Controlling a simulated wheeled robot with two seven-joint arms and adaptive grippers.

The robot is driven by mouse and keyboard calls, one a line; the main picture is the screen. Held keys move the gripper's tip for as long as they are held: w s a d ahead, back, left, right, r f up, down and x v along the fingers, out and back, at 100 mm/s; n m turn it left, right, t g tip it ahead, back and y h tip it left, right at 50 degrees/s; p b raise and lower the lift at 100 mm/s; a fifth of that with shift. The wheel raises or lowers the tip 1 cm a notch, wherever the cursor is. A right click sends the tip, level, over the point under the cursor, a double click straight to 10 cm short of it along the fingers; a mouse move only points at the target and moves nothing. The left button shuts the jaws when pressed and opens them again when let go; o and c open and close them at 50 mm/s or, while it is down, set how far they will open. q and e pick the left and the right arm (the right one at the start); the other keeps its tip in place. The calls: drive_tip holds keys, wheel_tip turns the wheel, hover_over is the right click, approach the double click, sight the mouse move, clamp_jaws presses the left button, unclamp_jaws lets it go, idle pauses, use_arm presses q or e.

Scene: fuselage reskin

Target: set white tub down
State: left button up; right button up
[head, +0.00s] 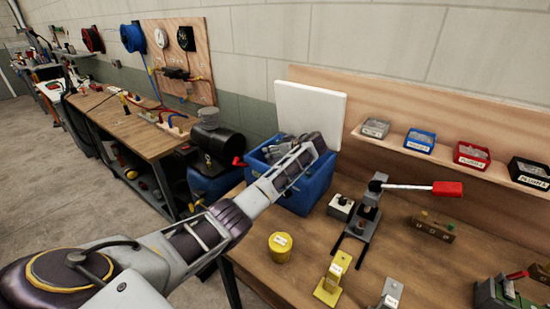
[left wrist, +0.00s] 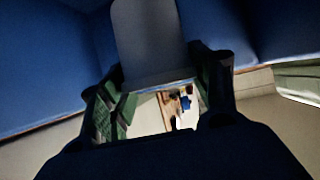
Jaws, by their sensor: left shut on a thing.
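My left arm reaches across the head view to a blue box (head: 310,190) with an upright white panel (head: 310,112) behind it. My left gripper (head: 282,150) is at the box's open top, partly hidden by the box and my wrist. In the left wrist view the left gripper (left wrist: 163,88) is shut on a pale grey-white thing (left wrist: 150,40), which seems to be the white tub. It looks dim, with blue walls (left wrist: 45,60) on both sides. The tub cannot be made out in the head view. My right gripper is not in view.
The wooden bench has a yellow cylinder (head: 280,247), a press with a red handle (head: 447,188), and a yellow stand (head: 333,280). A shelf (head: 465,165) with several small bins runs along the back. A black tank (head: 217,145) stands left of the box.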

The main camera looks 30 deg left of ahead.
use_arm(q)
drive_tip(key=shift+f, duration=1.85)
drive_tip(key=shift+f+b, duration=0.4)
drive_tip(key=shift+f, duration=0.2)
drive_tip(key=o, duration=1.3)
drive_tip(key=shift+r, duration=0.15)
